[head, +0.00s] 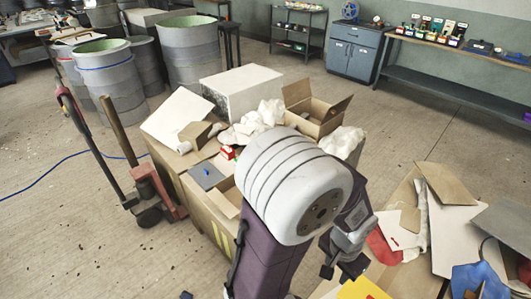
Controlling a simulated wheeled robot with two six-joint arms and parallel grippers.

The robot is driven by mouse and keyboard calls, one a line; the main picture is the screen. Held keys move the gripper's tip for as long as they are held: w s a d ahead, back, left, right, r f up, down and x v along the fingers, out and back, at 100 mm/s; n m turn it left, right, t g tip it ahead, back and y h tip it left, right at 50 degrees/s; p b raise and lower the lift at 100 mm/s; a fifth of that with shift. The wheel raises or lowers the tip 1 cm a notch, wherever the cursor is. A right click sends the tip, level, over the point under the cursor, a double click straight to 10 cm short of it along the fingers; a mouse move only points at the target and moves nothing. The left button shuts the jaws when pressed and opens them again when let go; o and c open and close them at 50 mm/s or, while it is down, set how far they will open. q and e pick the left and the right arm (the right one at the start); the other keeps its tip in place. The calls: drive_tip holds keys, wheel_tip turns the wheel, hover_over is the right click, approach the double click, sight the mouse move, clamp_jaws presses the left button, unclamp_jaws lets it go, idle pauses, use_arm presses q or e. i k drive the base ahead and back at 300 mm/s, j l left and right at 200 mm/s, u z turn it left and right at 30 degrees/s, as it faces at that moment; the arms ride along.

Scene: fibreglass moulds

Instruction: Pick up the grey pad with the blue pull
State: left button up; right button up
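A flat grey-blue pad (207,176) lies on the cluttered cartons left of centre; a small darker spot shows on it, but I cannot make out whether this is a blue pull. A larger dark grey sheet (507,221) lies at the right edge, with no pull that I can make out. My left gripper (342,268) hangs at the lower middle, right of the grey-blue pad and apart from it. Its fingers are small and partly hidden, so I cannot tell how far apart they are. My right gripper is not in view.
Crumpled white cloth (258,120), an open carton (315,110) and a white block (241,88) crowd the pad. A pallet jack (150,190) stands left. Boards and blue cloth (478,280) cover the right surface. Floor beyond is mostly clear.

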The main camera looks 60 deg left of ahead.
sight(205, 174)
drive_tip(key=l+u, duration=0.1)
drive_tip(key=u, duration=0.75)
drive_tip(key=k+l+u, duration=0.1)
drive_tip(key=u, duration=0.35)
drive_tip(key=l+u, duration=0.1)
drive_tip(key=u, duration=0.35)
drive_tip(key=i+j+u, duration=0.1)
drive_tip(key=u, duration=0.3)
drive_tip(key=i+u, duration=0.15)
drive_tip(key=u, duration=0.25)
